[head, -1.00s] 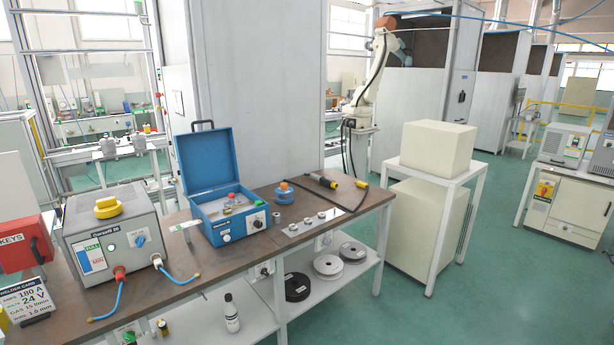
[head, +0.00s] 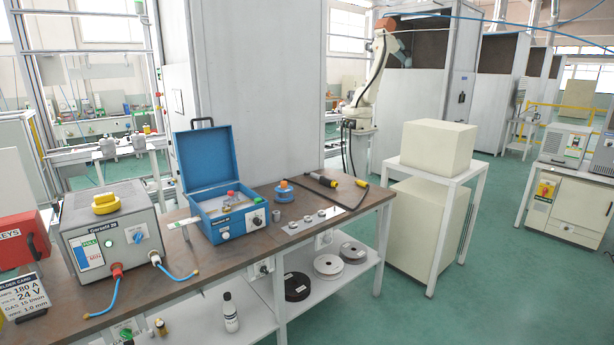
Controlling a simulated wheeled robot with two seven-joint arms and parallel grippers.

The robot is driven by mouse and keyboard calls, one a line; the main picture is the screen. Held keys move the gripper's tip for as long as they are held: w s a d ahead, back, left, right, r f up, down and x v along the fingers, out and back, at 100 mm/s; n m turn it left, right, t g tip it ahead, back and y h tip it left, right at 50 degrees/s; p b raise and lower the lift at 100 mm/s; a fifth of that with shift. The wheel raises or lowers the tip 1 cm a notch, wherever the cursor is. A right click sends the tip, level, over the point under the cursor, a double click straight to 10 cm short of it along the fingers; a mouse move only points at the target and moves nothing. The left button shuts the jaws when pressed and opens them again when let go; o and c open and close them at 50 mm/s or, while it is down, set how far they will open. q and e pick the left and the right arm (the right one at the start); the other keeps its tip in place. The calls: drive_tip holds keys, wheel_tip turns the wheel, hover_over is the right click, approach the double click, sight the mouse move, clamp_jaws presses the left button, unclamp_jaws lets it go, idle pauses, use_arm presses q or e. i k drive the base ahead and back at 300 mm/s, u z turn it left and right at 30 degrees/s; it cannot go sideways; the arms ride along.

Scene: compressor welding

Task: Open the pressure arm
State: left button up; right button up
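Neither of my grippers is in the head view. I cannot make out a part that is clearly the pressure arm. A blue case (head: 205,165) stands on the brown workbench (head: 190,262) with its lid raised. Small parts, one with a red top, sit inside it, and its front has knobs. A grey welding unit (head: 112,240) with a yellow round piece (head: 105,203) on top stands to the left of it. A blue round part with an orange top (head: 284,191) sits just right of the case.
A black and yellow torch with a cable (head: 320,180) lies at the bench's back right. A strip of knobs (head: 311,222) is near the front edge. A red keys box (head: 18,240) and a welder card (head: 22,294) stand at the left.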

sight(232, 194)
drive_tip(key=z, duration=0.1)
drive_tip(key=i, duration=0.9)
drive_tip(key=u, duration=0.9)
